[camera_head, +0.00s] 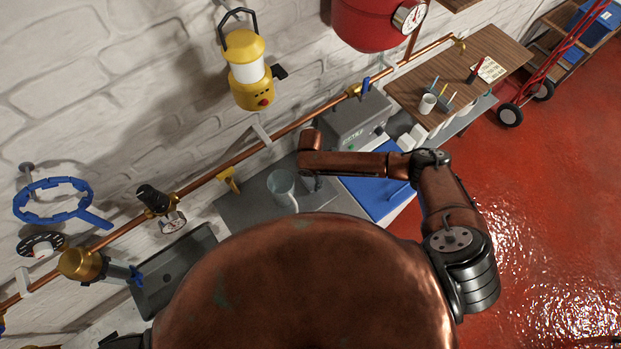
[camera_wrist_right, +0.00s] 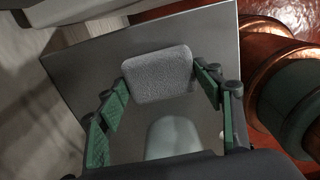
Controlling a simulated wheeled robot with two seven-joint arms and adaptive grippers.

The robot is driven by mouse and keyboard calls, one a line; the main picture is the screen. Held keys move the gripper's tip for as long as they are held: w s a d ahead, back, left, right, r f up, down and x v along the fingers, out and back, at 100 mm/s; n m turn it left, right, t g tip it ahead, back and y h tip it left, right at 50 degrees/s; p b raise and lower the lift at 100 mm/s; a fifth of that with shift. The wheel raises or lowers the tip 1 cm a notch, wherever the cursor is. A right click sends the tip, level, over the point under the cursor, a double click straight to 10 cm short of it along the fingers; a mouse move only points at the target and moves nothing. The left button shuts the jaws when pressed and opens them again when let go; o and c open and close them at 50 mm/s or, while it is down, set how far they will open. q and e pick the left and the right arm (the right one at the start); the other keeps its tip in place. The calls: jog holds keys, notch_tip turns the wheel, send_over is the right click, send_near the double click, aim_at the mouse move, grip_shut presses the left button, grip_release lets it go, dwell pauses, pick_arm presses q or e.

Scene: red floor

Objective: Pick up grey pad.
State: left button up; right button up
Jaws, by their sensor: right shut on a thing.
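The grey pad (camera_wrist_right: 158,76) is a small rounded rectangle with a rough, speckled surface, in the middle of the right wrist view. My right gripper (camera_wrist_right: 160,88) has a green-lined finger on each side of the pad, and is shut on it. The pad is over or on a dark grey worktop; I cannot tell whether it touches it. In the head view my right gripper (camera_head: 313,181) points down beside a clear jug, and the pad is not discernible there. My left gripper is not seen in the head view.
A clear jug (camera_head: 282,188) stands on the grey worktop (camera_head: 243,205), close to the right gripper. A grey box device (camera_head: 356,120) and a blue panel (camera_head: 382,192) lie beyond. A dark sink (camera_head: 178,268) is to the left. A copper pipe (camera_head: 232,168) runs along the wall.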

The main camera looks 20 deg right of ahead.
jog(key=shift+r, duration=0.4)
jog(key=r, duration=0.3)
jog(key=shift+d, duration=0.35)
jog(key=s+d+r, duration=0.5)
jog(key=d+r, duration=0.4)
jog(key=d, duration=0.3)
jog(key=shift+s+p, duration=0.3)
jog(key=shift+p, duration=0.05)
